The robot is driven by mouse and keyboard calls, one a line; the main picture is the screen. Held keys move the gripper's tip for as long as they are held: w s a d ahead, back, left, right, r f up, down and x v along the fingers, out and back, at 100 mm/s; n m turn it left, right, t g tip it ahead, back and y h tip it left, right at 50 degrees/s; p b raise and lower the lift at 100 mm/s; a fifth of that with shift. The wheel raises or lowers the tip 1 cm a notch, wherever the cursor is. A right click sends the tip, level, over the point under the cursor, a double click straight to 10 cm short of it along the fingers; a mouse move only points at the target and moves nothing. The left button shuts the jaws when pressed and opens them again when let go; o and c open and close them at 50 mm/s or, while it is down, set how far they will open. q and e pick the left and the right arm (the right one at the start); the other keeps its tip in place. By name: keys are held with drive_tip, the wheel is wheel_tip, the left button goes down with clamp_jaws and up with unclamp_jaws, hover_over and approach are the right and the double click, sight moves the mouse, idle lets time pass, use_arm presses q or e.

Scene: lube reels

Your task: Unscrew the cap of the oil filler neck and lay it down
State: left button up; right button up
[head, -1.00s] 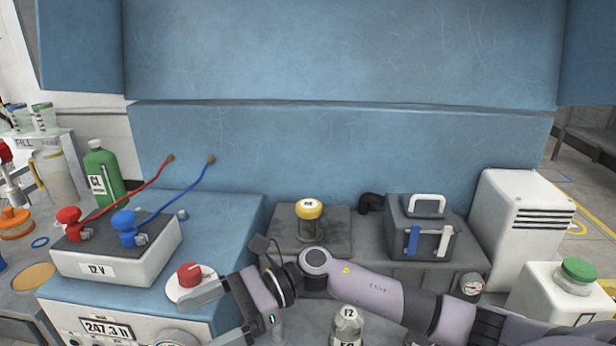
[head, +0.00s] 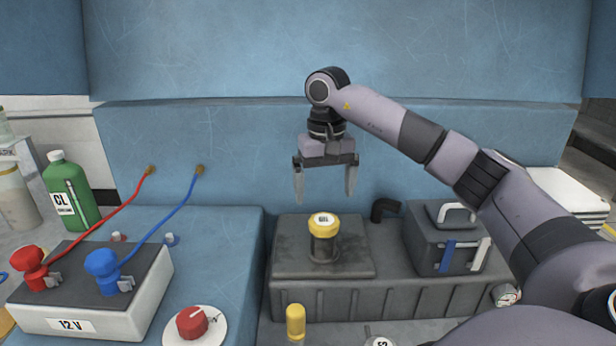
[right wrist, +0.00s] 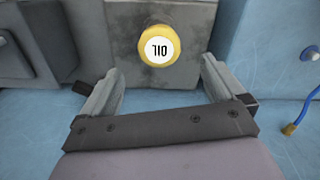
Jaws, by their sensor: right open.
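The oil filler neck (head: 323,250) is a dark cylinder standing on the grey engine block. Its yellow cap (head: 323,225) with a white label sits on top of it. My left gripper is not in view.
A grey box (head: 446,238) with a handle and blue and white latches stands right of the neck, a black elbow pipe (head: 384,209) between. A battery (head: 95,295) with red and blue clamps is at left. A yellow-topped item (head: 295,320) stands in front.

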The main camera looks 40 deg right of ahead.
sight(325, 220)
drive_tip(key=shift+w+f, duration=0.1)
drive_tip(key=shift+f, duration=0.15)
drive_tip(key=f, duration=0.5)
drive_tip(key=shift+s+f, duration=0.2)
drive_tip(key=shift+f, duration=0.55)
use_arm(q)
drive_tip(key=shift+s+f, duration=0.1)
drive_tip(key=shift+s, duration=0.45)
use_arm(e)
drive_tip(key=c, duration=1.1)
use_arm(q)
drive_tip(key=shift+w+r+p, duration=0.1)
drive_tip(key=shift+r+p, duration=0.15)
drive_tip(key=shift+p, duration=0.15)
use_arm(e)
drive_tip(key=n, duration=0.5)
drive_tip(key=o, duration=1.1)
